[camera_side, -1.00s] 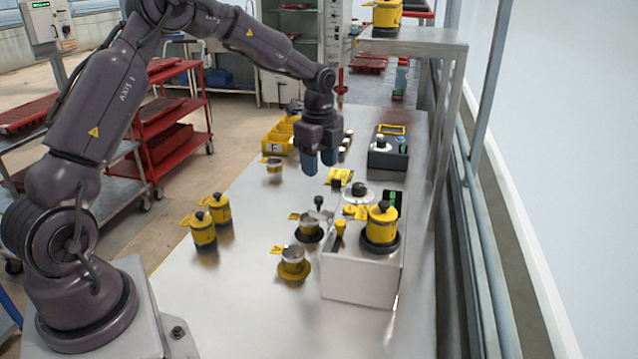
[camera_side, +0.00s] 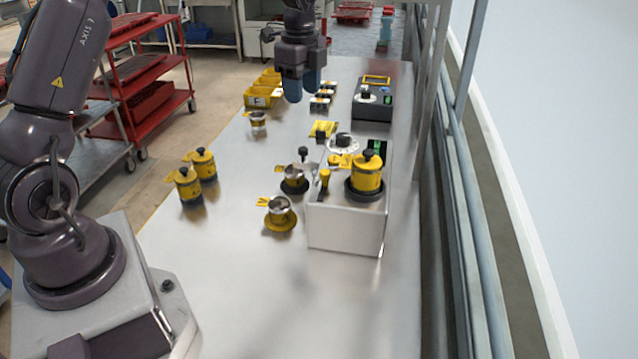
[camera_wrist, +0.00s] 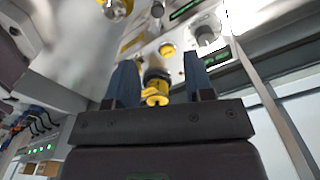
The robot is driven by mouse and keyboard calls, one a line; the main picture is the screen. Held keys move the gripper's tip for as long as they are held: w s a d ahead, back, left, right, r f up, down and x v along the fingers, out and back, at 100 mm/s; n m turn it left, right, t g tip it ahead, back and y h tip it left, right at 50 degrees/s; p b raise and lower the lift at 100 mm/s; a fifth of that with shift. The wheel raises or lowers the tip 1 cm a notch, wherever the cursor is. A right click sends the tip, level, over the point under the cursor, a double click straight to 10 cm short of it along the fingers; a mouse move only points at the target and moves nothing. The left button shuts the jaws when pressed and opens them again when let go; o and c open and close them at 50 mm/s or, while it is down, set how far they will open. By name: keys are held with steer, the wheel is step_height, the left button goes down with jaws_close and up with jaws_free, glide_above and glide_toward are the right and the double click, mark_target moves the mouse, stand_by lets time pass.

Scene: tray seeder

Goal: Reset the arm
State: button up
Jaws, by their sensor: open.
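My gripper (camera_side: 302,88) hangs above the far part of the metal bench, fingers pointing down, open and empty. Its two blue fingers stand apart in the wrist view (camera_wrist: 157,85). A yellow canister with a black knob (camera_side: 367,172) sits on the white machine box (camera_side: 345,228), to the near right of my gripper. In the wrist view a yellow thing lies beyond the gap between the fingers, and I cannot tell that it touches them.
Two yellow canisters (camera_side: 188,186) stand at the left. Small metal cups (camera_side: 279,211) on yellow and dark bases stand left of the box. Yellow bins (camera_side: 262,92) and a dark device (camera_side: 372,103) are at the back. The front bench is clear.

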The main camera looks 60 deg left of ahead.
steer(key=s+d+r+n+t, duration=0.1)
steer(key=s+d+r+n, duration=0.2)
steer(key=s, duration=0.5)
steer(key=s+d+r+n+t, duration=0.2)
steer(key=s+d+r+n, duration=0.2)
steer(key=s+d+n, duration=0.2)
steer(key=s+d+r+n+t, duration=0.2)
steer(key=s+d, duration=0.4)
steer(key=s, duration=0.5)
steer(key=shift+r+n, duration=0.75)
steer(key=shift+n, duration=0.65)
